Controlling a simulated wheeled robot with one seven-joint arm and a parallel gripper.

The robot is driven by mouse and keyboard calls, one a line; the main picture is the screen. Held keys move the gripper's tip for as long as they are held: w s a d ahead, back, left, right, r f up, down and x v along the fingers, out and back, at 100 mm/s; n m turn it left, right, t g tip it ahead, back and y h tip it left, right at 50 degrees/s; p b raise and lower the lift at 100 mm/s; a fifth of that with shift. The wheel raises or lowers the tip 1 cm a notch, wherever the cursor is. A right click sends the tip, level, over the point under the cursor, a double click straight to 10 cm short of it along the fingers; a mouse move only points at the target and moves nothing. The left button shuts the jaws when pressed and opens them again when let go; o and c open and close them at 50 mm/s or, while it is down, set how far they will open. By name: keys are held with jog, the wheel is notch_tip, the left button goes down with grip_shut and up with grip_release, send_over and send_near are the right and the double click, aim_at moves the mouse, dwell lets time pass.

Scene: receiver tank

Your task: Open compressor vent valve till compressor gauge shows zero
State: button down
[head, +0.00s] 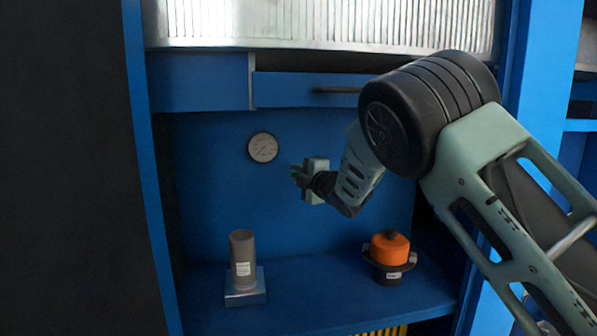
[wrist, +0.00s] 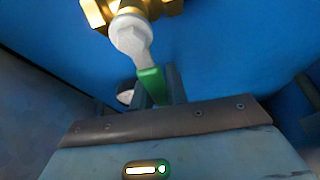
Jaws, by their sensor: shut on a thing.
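The compressor gauge (head: 263,147), a round white dial, is on the blue back wall; its needle is too small to read. The vent valve shows in the wrist view as a brass body (wrist: 98,12) with a pale round hub and a green-tipped handle (wrist: 152,85). My gripper (wrist: 158,90) is shut on the green handle tip. In the head view my gripper (head: 301,174) is at the back wall, right of and slightly below the gauge.
On the shelf below stand a grey cylinder (head: 242,258) on a square base at left and an orange-topped black part (head: 390,252) at right. A blue drawer (head: 290,90) with a dark handle is above. Blue side walls bound the recess.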

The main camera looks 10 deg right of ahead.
jog(key=shift+a+f+n, duration=0.1)
jog(key=shift+f+n, duration=0.2)
jog(key=shift+n, duration=0.1)
jog(key=c, duration=1.4)
grip_release()
jog(key=v, duration=1.7)
jog(key=shift+s+d+r, duration=0.15)
jog(key=shift+s+d, duration=0.05)
